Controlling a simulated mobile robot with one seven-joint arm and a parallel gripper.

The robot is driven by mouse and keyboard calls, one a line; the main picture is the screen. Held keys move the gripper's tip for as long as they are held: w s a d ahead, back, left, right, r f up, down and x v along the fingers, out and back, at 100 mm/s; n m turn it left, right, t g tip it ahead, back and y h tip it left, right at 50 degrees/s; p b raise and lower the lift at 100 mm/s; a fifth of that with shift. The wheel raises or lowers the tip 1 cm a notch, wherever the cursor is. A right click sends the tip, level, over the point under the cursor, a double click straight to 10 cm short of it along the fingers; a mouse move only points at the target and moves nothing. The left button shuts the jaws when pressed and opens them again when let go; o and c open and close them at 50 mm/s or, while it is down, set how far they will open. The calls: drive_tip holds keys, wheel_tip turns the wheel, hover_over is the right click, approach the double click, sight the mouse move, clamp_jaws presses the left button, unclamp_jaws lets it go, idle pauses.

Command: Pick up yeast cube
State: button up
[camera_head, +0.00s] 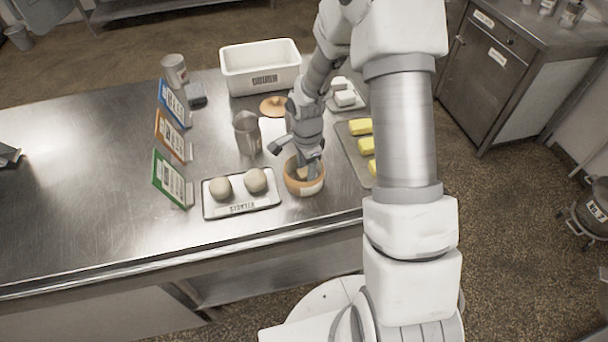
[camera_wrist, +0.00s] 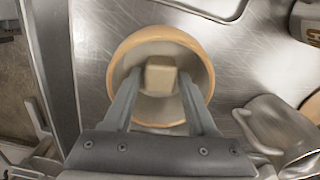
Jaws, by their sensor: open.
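The yeast cube (camera_wrist: 160,75) is a small tan block inside a round bowl (camera_wrist: 202,62) with an orange-tan rim. In the wrist view my gripper (camera_wrist: 156,82) is open, with one finger on each side of the cube and its tips reaching into the bowl. I cannot tell whether the fingers touch the cube. In the head view the bowl (camera_head: 291,184) stands near the front edge of the steel table, and my gripper (camera_head: 305,168) points down into it, partly hiding the cube (camera_head: 302,173).
A tray (camera_head: 212,210) with two dough balls stands just left of the bowl. A metal jug (camera_head: 247,133) stands behind it, and a tray (camera_head: 353,160) with yellow blocks is at the right. Upright cards (camera_head: 172,178) and a white bin (camera_head: 260,68) stand farther off. The table's left is mostly clear.

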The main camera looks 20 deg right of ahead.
clamp_jaws()
drive_tip(key=shift+r, duration=0.15)
